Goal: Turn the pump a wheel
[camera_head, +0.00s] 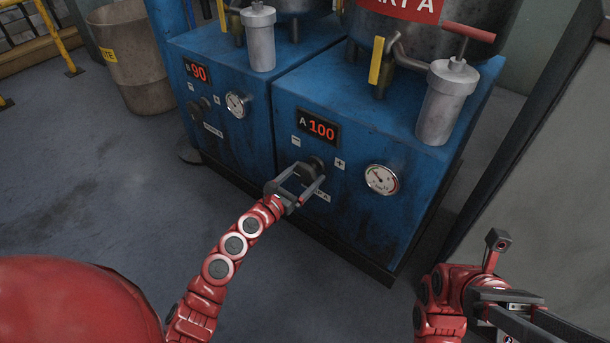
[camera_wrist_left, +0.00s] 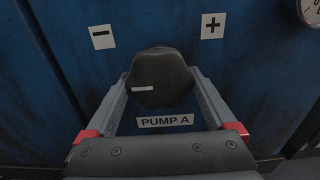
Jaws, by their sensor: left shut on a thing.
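The pump A wheel is a dark knob on the front of the right blue cabinet (camera_head: 340,225). In the left wrist view the knob (camera_wrist_left: 160,78) fills the space between my fingers, above the "PUMP A" label (camera_wrist_left: 165,122). A white mark shows on its left side. My left gripper (camera_head: 312,178) is shut on the knob, a finger on each side. The display above it (camera_head: 318,129) reads "A 100". Minus (camera_wrist_left: 102,37) and plus (camera_wrist_left: 213,25) signs flank the knob. My right gripper (camera_head: 515,305) is at the lower right, away from the cabinet; its fingertips are not clear.
A round gauge (camera_head: 382,179) is right of the knob. The left cabinet has a display reading "90" (camera_head: 199,73), its own knob (camera_head: 200,106) and a gauge (camera_head: 237,104). A bin (camera_head: 130,55) stands at the back left. The floor at left is clear.

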